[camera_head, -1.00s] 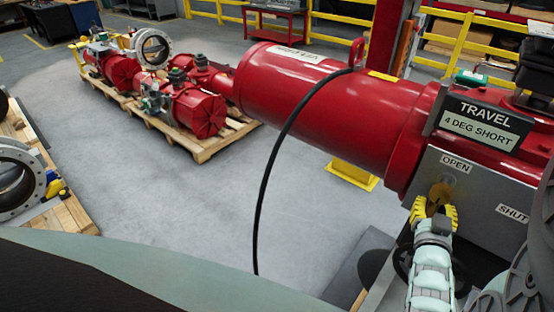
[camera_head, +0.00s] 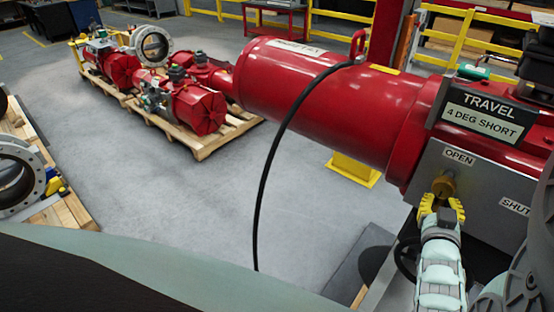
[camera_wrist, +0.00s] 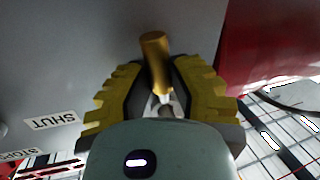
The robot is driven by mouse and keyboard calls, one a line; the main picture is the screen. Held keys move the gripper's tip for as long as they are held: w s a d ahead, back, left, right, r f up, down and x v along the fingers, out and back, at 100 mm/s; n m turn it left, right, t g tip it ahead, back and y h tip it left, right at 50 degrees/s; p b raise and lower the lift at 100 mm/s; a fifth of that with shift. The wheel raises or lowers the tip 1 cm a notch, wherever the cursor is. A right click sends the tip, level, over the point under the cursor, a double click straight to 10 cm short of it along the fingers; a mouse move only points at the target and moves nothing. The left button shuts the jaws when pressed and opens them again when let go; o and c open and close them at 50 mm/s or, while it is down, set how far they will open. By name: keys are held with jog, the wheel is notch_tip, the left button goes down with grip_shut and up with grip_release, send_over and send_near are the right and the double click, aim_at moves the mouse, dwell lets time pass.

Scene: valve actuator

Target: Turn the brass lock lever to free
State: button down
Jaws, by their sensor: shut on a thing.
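The brass lock lever (camera_head: 443,186) sits on the grey panel of the red actuator, just below the OPEN label (camera_head: 459,157). In the wrist view the lever (camera_wrist: 155,58) stands as a brass cylinder with a thinner stem below it. My gripper (camera_head: 442,205) has yellow ridged fingers and is at the lever from below. In the wrist view my gripper (camera_wrist: 158,75) has one finger on each side of the lever and is shut on it. The exact contact is dark and partly hidden. The SHUT label (camera_head: 515,206) is to the right.
The red actuator cylinder (camera_head: 325,95) fills the upper middle, with a black hose (camera_head: 263,190) hanging from it. A sign (camera_head: 486,115) reads TRAVEL, 4 DEG SHORT. A dark handwheel (camera_head: 405,258) is left of my arm. Open floor (camera_head: 190,200) lies left.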

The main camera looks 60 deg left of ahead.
aim_at(464, 197)
jog(key=d+n+b, duration=0.1)
jog(key=n, duration=0.1)
jog(key=d+r+n+h+b, duration=0.1)
jog(key=n, duration=0.1)
jog(key=w+d+n+g+b, duration=0.1)
jog(key=n, duration=0.1)
jog(key=shift+d+r+h+b, duration=0.3)
jog(key=shift+r+h, duration=0.1)
jog(key=shift+w+d+r+n+h, duration=0.1)
jog(key=shift+d+r+n+h, duration=0.25)
jog(key=shift+n, duration=0.45)
jog(key=shift+r, duration=0.1)
jog(key=c, duration=0.8)
grip_release()
jog(key=shift+a, duration=0.1)
jog(key=shift+c, duration=0.2)
